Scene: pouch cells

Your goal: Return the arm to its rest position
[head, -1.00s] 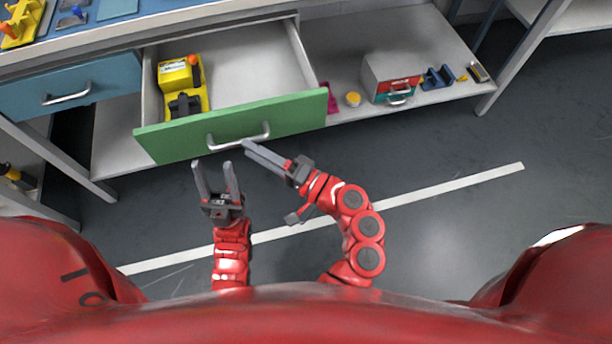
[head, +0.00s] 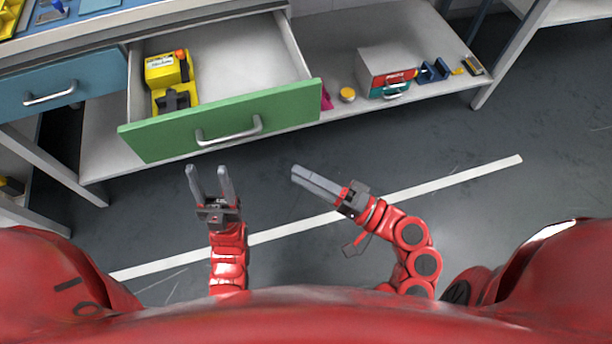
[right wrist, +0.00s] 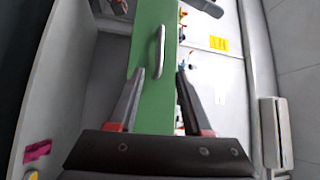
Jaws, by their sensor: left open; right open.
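My right gripper (head: 316,182) is open and empty over the floor, to the right of and in front of the green drawer front (head: 225,122). It is apart from the drawer's metal handle (head: 229,132). In the right wrist view its two fingers (right wrist: 154,98) stand apart, with the green drawer front and its handle (right wrist: 159,52) showing beyond them. My left gripper (head: 208,182) points at the bench, open and empty, in front of the green drawer. The drawer stands pulled out. A yellow device with a black part (head: 171,82) lies inside it at the left.
A closed blue drawer (head: 65,88) is at the left. The lower shelf (head: 440,50) bears a small drawer box (head: 388,70), a yellow round item (head: 347,94) and blue holders (head: 434,71). Bench legs stand at both sides. The floor to the right of my right arm is clear.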

